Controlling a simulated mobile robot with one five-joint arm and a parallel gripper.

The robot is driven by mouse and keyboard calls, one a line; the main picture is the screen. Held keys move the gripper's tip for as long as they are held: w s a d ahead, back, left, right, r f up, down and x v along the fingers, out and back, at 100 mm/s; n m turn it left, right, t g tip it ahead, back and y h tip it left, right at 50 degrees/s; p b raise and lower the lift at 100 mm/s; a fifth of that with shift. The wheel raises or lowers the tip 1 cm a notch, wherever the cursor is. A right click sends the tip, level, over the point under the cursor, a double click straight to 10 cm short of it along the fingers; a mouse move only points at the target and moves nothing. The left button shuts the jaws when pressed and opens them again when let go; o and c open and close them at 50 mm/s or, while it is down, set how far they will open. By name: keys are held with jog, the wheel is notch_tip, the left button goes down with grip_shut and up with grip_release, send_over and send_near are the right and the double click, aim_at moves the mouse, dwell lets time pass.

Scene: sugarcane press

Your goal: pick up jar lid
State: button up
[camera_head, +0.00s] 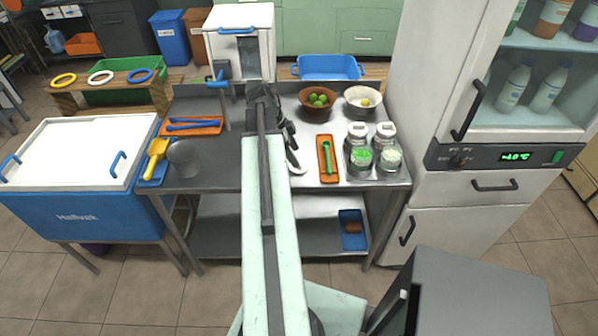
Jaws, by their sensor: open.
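My gripper (292,150) is dark and open. It hangs over the steel worktable just right of my arm. A small white round piece (298,168) shows at its fingertips, partly hidden; it may be a jar lid, but I cannot tell whether they touch. To the right, two jars with pale tops (357,130) (386,130) stand behind a jar with green contents (362,157) and a jar with whitish contents (390,158). Whether these front jars have lids is unclear.
An orange tray (322,172) with a green spoon (327,155) lies between my gripper and the jars. Behind are a brown bowl of limes (304,98) and a pale bowl (350,103). A fridge (428,110) bounds the right; a blue cooler (90,223) stands left.

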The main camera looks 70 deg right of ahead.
jog(key=b+x, duration=0.2)
jog(key=x, duration=0.1)
jog(key=b+x, duration=0.2)
jog(key=shift+w+d, duration=0.2)
jog(key=shift+w, duration=0.1)
jog(key=shift+r, duration=0.15)
grip_shut()
jog(key=shift+r+p, duration=0.1)
jog(key=shift+p, duration=0.2)
